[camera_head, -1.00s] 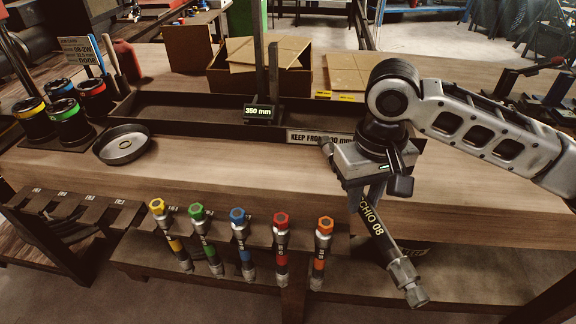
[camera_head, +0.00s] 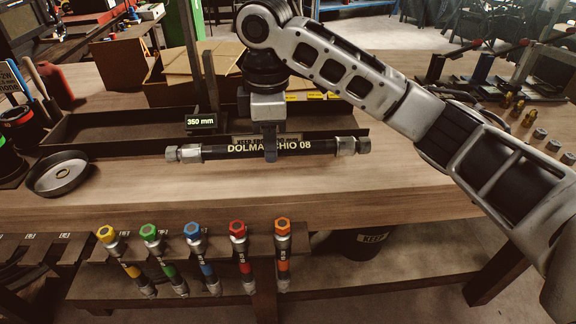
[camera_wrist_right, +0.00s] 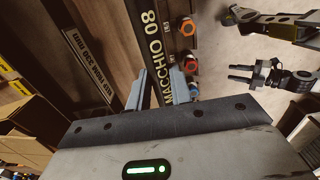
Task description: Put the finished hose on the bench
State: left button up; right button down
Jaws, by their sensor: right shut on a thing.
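The hose (camera_head: 215,151) is black with "DOLMACCHIO 08" lettering and metal fittings at both ends. In the head view it is held level, left to right, in front of the dark tray on the bench (camera_head: 420,185). My right gripper (camera_head: 270,152) is shut around its middle, from above. In the right wrist view the hose (camera_wrist_right: 146,35) runs upright in the picture, with the jaws (camera_wrist_right: 163,88) on either side. A grey two-pronged shape at the right of that view may be my left gripper (camera_wrist_right: 240,74); its state is unclear.
A rack (camera_head: 85,285) of several hoses with coloured nuts hangs at the bench front. The tray (camera_head: 110,145) has a 350 mm display (camera_head: 201,122). A round dish (camera_head: 58,175) sits at left. The bench top right of the dish is largely clear.

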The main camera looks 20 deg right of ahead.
send_over(289, 179)
jog(key=f, duration=0.5)
jog(key=shift+s+a+p, duration=0.2)
jog(key=shift+a+p, duration=0.1)
jog(key=f, duration=0.3)
jog(key=shift+w+d+p, duration=0.2)
jog(key=shift+d+p, duration=0.15)
jog(key=shift+p, duration=0.05)
jog(key=shift+f, duration=0.45)
jog(key=c, duration=1.3)
grip_release()
jog(key=shift+f, duration=0.15)
jog(key=shift+o, duration=0.2)
notch_tip(289, 179, up, 12)
jog(key=shift+b, duration=0.45)
